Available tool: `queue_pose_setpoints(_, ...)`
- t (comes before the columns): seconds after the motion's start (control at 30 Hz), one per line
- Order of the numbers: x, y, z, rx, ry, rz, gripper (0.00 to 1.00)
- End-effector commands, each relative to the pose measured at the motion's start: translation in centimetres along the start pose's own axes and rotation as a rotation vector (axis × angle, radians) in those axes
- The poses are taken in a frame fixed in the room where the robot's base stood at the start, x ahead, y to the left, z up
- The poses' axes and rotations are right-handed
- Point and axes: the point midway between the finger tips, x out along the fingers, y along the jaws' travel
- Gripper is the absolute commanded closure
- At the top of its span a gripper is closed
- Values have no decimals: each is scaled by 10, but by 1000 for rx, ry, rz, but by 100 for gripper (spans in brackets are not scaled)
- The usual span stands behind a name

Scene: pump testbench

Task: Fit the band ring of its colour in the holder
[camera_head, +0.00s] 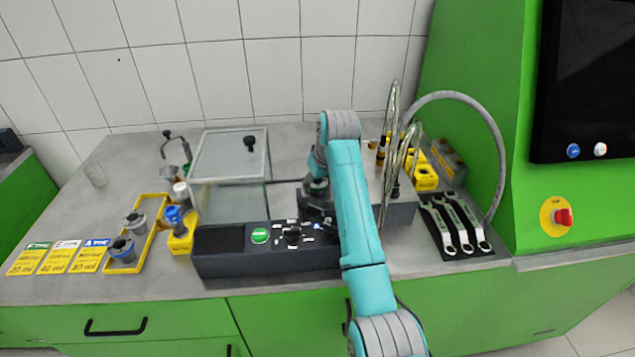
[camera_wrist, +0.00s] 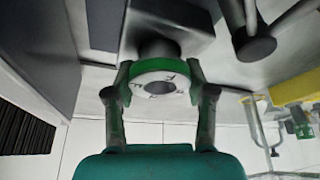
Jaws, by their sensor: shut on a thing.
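My gripper (camera_wrist: 160,84) is shut on a green band ring (camera_wrist: 143,79), one finger on each side of it. The ring has a pale face with dark marks and a grey middle. A dark round post (camera_wrist: 158,48) on a dark block (camera_wrist: 170,20) is right behind the ring in the wrist view. I cannot tell whether the ring touches the post or sits on it. In the head view my arm hides the ring and most of my gripper, over the dark bench unit (camera_head: 215,265).
A yellow tray (camera_head: 152,232) with grey cups stands at the left, near three labelled cards (camera_head: 60,257). A clear-lidded box (camera_head: 230,155) is left of my arm. Curved metal pipes (camera_head: 392,150) rise close on its right. Wrenches (camera_head: 455,225) lie further right.

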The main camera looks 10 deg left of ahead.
Motion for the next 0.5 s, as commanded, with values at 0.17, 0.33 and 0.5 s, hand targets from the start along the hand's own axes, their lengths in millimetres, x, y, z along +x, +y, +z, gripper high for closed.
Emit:
queue_pose_setpoints(0.17,0,0,0,0,1,0,88)
queue_pose_setpoints(0.33,4,0,2,0,0,0,88)
queue_pose_setpoints(0.5,8,0,4,0,0,0,88)
